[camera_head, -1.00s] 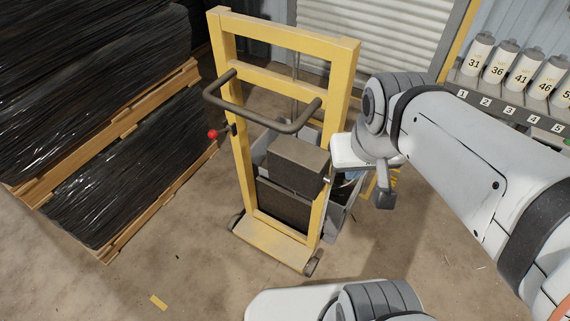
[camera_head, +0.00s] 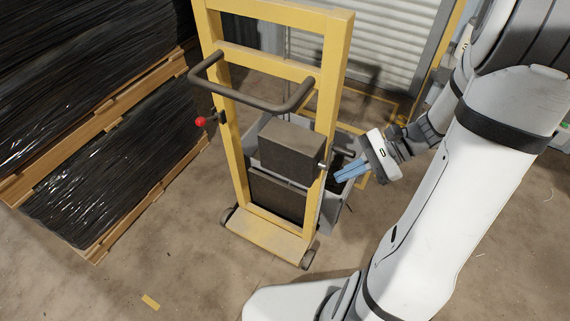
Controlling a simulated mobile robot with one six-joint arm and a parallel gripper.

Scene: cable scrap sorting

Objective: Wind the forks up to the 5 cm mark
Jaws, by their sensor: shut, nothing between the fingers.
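The yellow lift truck (camera_head: 232,150) stands upright in the middle, with a dark push handle (camera_head: 255,98) across its frame. A red knob (camera_head: 201,122) on a short arm sticks out at its left post. A small pale metal stub (camera_head: 324,166) shows at its right post. My gripper (camera_head: 338,177), with blue fingers, is shut and empty just right of that post, pointing left, close to the stub. I cannot tell whether it touches it. The forks and any 5 cm mark cannot be made out behind the frame.
A dark box (camera_head: 291,146) shows within the frame, with a grey bin (camera_head: 329,210) behind it. Black-wrapped stacks on wooden pallets (camera_head: 100,120) fill the left. A roller shutter (camera_head: 385,45) is behind. The floor in front is clear apart from a yellow strip (camera_head: 150,302).

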